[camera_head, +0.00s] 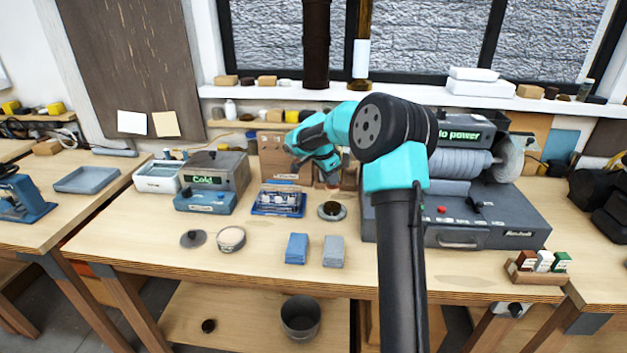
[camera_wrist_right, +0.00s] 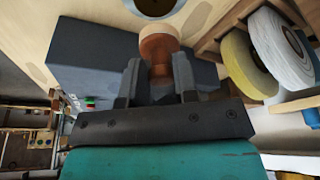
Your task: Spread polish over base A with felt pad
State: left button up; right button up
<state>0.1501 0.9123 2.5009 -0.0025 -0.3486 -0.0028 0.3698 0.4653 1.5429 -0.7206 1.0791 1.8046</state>
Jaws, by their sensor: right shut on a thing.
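My right gripper (camera_head: 331,176) is shut on the reddish-brown handle of the felt pad (camera_wrist_right: 158,45), seen between its fingers (camera_wrist_right: 158,82) in the right wrist view. The pad's felt face is hidden. A round grey base with a dark brown centre (camera_head: 332,211), probably base A, lies on the bench just below the gripper. Its rim shows at the top edge of the wrist view (camera_wrist_right: 155,8), apart from the pad in the picture. An open round tin with pale contents (camera_head: 231,240) stands left of it, with a dark lid (camera_head: 193,239) beside it. My left gripper is not in view.
Blue (camera_head: 297,248) and grey (camera_head: 333,251) blocks lie near the front edge. A blue tray (camera_head: 278,203) sits left of the base. The large grey polishing machine (camera_head: 490,222) stands right, partly behind my arm.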

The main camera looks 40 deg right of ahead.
jog(key=shift+s+d, duration=0.15)
jog(key=shift+f, duration=1.95)
jog(key=shift+r, duration=0.1)
jog(key=r, duration=0.3)
jog(key=s+r, duration=0.1)
jog(key=r, duration=0.1)
jog(key=shift+d, duration=0.35)
jog(key=shift+f, duration=0.1)
jog(key=shift+f, duration=0.1)
